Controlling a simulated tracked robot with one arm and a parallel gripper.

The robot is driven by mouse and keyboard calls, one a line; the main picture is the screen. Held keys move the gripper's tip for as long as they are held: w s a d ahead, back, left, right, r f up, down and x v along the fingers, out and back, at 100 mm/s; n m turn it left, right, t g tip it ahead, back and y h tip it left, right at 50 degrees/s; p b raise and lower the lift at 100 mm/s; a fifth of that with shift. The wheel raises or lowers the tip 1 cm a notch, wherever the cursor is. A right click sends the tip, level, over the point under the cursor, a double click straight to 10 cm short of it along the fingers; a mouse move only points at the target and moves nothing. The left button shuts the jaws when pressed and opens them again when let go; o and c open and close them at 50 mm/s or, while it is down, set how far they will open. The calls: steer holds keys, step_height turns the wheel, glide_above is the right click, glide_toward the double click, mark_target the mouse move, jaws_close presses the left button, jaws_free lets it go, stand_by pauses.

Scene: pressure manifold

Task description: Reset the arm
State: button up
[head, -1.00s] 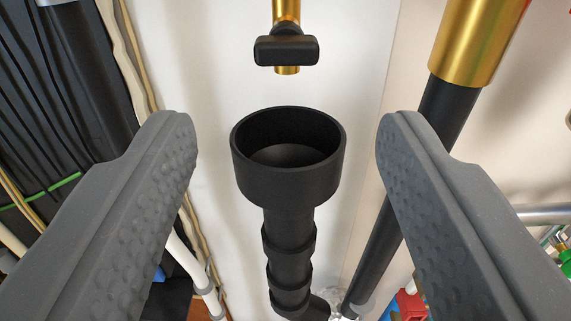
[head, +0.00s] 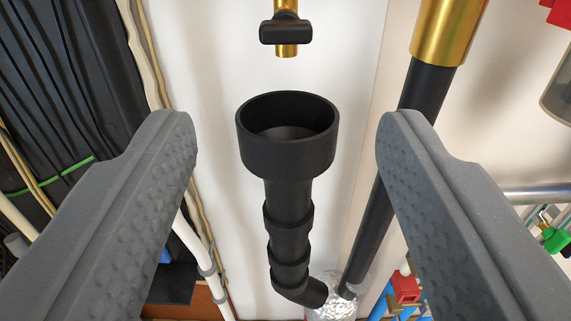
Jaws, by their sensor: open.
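My gripper (head: 286,130) shows as two grey dimpled fingers at the left and right of the head view. It is open, with a wide gap and nothing held. Between and beyond the fingers stands a black cup-like funnel (head: 287,160) on a black ribbed pipe (head: 289,235) that bends right at its foot. Above the funnel is a brass pipe end (head: 286,50) with a black valve handle (head: 286,31) across it. Neither finger visibly touches the funnel, the pipe or the handle.
A thick brass and black pipe (head: 425,90) slants down behind the right finger. Black ribbed sheeting (head: 70,80) and beige cables (head: 150,80) line the left. Crumpled foil (head: 333,293), a red fitting (head: 405,288) and blue pipes (head: 378,303) are low down. The white wall (head: 215,60) is bare around the funnel.

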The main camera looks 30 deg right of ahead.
steer(key=w+a+r+n+t+y+p, duration=0.15)
steer(key=a+r+y, duration=0.25)
steer(key=a+r, duration=0.5)
steer(key=w+a+r+n+y+p, duration=0.2)
steer(key=a+r+y, duration=0.25)
steer(key=r, duration=0.75)
steer(key=s+d+r+n+p, duration=0.1)
steer(key=s+r, duration=0.6)
steer(key=r, duration=0.4)
steer(key=s+r+n+g+y+p, duration=0.1)
steer(key=s+r+n+p, duration=0.1)
steer(key=s+r, duration=0.5)
step_height(320, 180, up, 4)
steer(key=shift+d, duration=0.35)
steer(key=shift+n+y, duration=0.25)
